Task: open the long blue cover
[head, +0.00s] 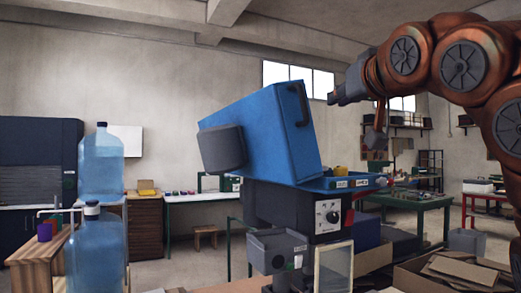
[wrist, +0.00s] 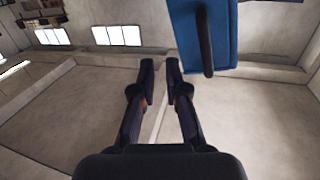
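The long blue cover (head: 262,135) stands tilted on top of a dark machine in the head view, its right end higher than its left. A black handle (head: 299,104) is on its right end face. My gripper (head: 333,98) is in the air to the right of the handle, apart from it. In the wrist view, the blue cover (wrist: 229,35) and its dark handle (wrist: 205,42) show at the top, beyond and right of the fingertips. My gripper (wrist: 160,66) has a narrow gap between its fingers, with nothing in it.
The machine's dark base (head: 328,216) has a dial, below a blue ledge (head: 340,183). Large blue water bottles (head: 101,165) stand at the left. A cardboard box (head: 452,272) is at the front right. The air around my gripper looks clear.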

